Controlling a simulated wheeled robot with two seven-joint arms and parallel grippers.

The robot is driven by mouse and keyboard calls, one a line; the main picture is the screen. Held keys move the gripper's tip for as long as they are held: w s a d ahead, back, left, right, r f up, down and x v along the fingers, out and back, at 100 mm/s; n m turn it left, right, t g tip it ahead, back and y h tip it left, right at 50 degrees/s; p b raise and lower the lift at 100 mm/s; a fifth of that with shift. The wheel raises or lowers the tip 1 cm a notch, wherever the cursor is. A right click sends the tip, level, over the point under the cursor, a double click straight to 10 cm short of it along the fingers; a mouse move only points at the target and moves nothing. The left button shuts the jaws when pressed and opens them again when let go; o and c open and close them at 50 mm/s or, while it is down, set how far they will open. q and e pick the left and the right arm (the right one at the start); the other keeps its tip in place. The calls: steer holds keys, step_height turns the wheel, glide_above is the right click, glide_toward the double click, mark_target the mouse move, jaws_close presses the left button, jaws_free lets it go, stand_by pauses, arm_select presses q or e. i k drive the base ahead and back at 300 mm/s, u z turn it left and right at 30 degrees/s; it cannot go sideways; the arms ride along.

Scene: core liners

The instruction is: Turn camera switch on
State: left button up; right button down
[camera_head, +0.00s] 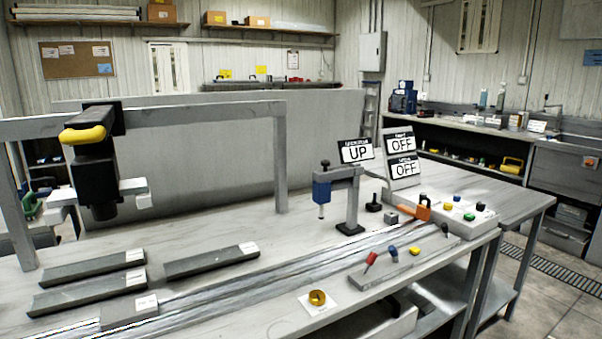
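Neither of my grippers is in view. A dark camera-like unit (98,170) with a yellow handle (82,134) hangs from a grey gantry at the left. A grey control box (470,222) at the bench's right carries several coloured knobs. I cannot tell which is the camera switch.
An orange clamp-like piece (413,209) sits by the control box. Dark trays (80,268) and long rails (290,275) lie on the bench (230,310).

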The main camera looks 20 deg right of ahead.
mark_target(480, 206)
steer(key=z, duration=1.5)
steer(key=k, duration=0.45)
steer(key=z, duration=1.15)
steer(key=i, duration=2.1)
steer(key=u, duration=1.35)
steer(key=i, duration=1.25)
steer(key=u, duration=1.1)
